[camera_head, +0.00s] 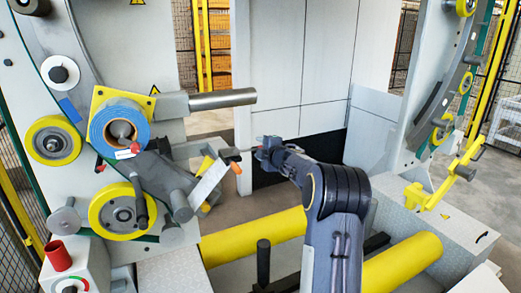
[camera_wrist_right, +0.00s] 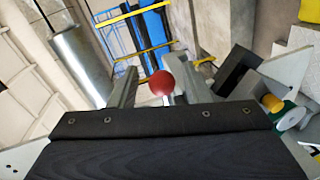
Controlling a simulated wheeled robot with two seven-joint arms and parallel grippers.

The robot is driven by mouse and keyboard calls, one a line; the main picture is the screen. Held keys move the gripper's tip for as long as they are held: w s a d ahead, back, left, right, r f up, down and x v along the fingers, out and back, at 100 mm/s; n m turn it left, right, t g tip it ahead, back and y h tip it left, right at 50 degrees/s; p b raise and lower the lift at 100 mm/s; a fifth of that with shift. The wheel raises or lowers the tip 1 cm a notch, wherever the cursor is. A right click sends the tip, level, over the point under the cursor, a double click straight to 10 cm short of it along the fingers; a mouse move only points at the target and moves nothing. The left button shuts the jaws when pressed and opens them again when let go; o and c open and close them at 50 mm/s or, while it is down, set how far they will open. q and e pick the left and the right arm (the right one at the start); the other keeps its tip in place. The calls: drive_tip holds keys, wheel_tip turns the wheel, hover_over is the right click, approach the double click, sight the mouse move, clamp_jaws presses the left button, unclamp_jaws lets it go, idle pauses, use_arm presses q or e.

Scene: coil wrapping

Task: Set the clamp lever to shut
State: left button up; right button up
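The clamp lever shows in the head view as a thin rod (camera_head: 241,150) reaching right from the machine's left side towards my right gripper (camera_head: 262,149). In the right wrist view its red ball knob (camera_wrist_right: 162,83) sits between the two fingers of my right gripper (camera_wrist_right: 160,88). The fingers are apart, with a gap on each side of the knob, so the gripper is open. In the head view the gripper mostly hides the knob end. I cannot see the left gripper in either view.
A blue tape roll (camera_head: 118,128) on a yellow plate and a grey roller (camera_head: 222,99) are on the left machine panel. A white plate with an orange knob (camera_head: 236,168) stands close left of my gripper. Yellow rollers (camera_head: 255,236) lie below. A grey panel (camera_head: 297,70) stands behind.

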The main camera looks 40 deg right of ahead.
drive_tip(key=shift+s+a, duration=0.1)
drive_tip(key=shift+s, duration=0.15)
drive_tip(key=b+v, duration=0.2)
drive_tip(key=v, duration=0.5)
drive_tip(key=shift+s, duration=0.15)
idle(0.3)
